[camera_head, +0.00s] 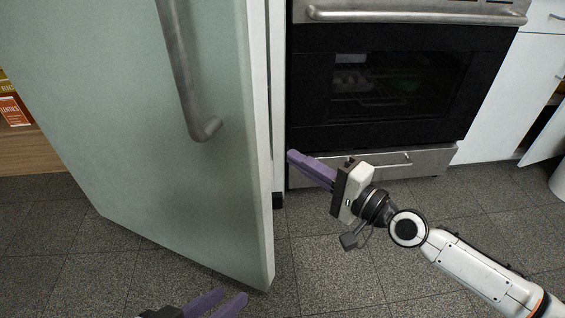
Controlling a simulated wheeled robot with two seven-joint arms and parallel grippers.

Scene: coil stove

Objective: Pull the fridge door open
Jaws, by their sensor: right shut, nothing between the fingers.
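The fridge door (130,120) is a large pale green panel filling the left of the head view. It stands ajar, with its right, free edge swung out towards me over the floor. Its long grey metal handle (180,65) runs down near that free edge. My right gripper (291,155) has purple fingers, shut and empty, just right of the door's free edge and apart from the handle. My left gripper (232,295) shows only partly at the bottom edge. Its purple fingers are apart and empty, below the door's lower corner. The fridge interior is hidden behind the door.
A black oven (395,85) with a metal bar handle and a lower drawer (400,160) stands behind my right gripper. White cabinets (510,90) are at the right, one door open. A wooden shelf (30,150) with boxes is at the far left. Grey tiled floor is clear.

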